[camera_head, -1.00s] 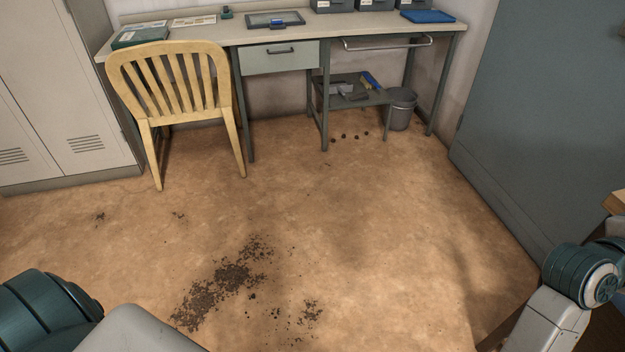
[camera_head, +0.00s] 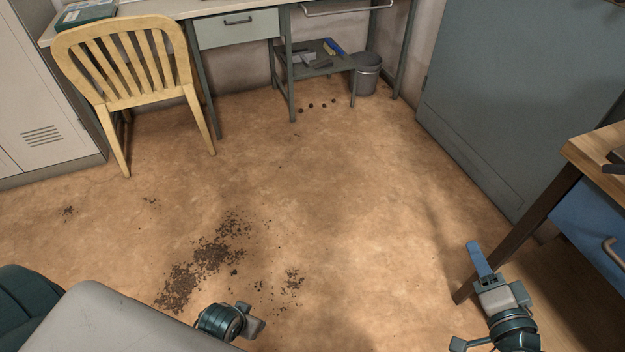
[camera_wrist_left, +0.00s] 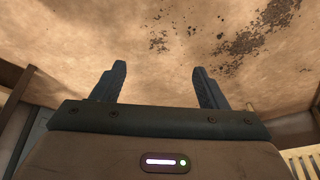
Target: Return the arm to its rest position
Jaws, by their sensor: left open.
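My left gripper (camera_wrist_left: 160,75) is open in the left wrist view, its two dark fingers apart with only floor visible between them. In the head view, the left arm comes in at the lower left, and part of its wrist shows at the bottom edge; its fingers cannot be made out there. My right gripper (camera_head: 480,260) is at the lower right of the head view, over the floor beside a bench leg. A blue finger points up and away. Its two fingers cannot be told apart, so its opening is unclear.
A wooden-topped bench (camera_head: 590,150) with a blue drawer (camera_head: 592,232) stands close at right. A yellow chair (camera_head: 125,65), a desk (camera_head: 237,28) and a grey bin (camera_head: 366,75) stand at the back. Dark debris (camera_head: 205,262) lies on the floor. The middle floor is otherwise open.

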